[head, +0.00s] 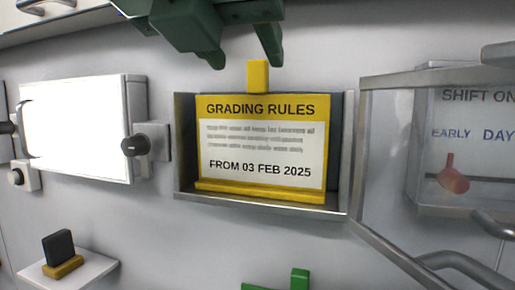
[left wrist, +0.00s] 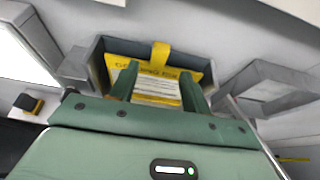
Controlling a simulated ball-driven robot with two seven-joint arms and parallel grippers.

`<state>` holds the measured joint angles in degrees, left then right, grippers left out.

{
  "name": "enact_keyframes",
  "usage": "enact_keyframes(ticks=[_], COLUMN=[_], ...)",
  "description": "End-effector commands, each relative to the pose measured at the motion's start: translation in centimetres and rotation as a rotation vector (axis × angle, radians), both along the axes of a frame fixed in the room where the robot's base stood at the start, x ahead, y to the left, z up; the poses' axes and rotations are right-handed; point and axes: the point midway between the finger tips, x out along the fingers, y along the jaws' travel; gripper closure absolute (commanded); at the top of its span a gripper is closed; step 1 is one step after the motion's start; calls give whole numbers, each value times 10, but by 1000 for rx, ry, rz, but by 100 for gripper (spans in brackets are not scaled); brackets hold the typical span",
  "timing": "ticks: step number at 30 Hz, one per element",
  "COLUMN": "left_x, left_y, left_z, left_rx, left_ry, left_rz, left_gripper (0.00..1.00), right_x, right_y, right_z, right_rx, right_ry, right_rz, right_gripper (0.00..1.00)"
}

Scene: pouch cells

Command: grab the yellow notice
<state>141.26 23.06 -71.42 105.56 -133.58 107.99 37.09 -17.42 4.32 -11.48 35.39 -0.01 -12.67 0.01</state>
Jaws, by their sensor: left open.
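The yellow notice (head: 260,101) reads "GRADING RULES" and "FROM 03 FEB 2025" on a white panel. It stands in a shallow grey metal box (head: 183,140) on the wall, with a yellow tab (head: 258,77) rising from its top edge. My left gripper (head: 245,63) is dark green, open and empty. Its fingers come down from above, and in the head view the tab's top appears between and just below the fingertips. In the left wrist view the two fingers (left wrist: 160,68) overlap the notice (left wrist: 155,79), with the tab (left wrist: 160,53) between them. My right gripper does not show.
A clear metal-framed door (head: 357,150) stands open at the box's right side. Beyond it is a shift board (head: 470,105) with a red pointer (head: 454,178). A bright white panel (head: 75,130) is left. A small shelf (head: 95,265) holds a black-and-yellow block (head: 60,252).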

Motion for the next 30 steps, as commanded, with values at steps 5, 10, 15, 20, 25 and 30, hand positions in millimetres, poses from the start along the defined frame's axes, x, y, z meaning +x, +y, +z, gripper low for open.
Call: enact_keyframes(ticks=[5, 10, 15, 20, 25, 30], left_x=[13, 40, 52, 53, 53, 53], left_y=[-4, -10, -14, -14, -14, -14], left_z=[-4, -11, -18, -18, -18, -18], left_rx=[1, -1, -1, 0, -1, -1], left_ry=[2, 2, -1, -1, -1, -1], left_rz=[0, -1, -1, -1, -1, -1], left_gripper=[53, 53, 53, 53, 92, 100], right_x=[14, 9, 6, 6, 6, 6], right_y=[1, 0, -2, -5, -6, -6], right_z=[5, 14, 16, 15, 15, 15], right_rx=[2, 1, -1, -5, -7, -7], right_ry=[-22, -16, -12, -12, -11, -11], right_rz=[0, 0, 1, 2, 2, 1], right_gripper=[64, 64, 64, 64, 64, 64])
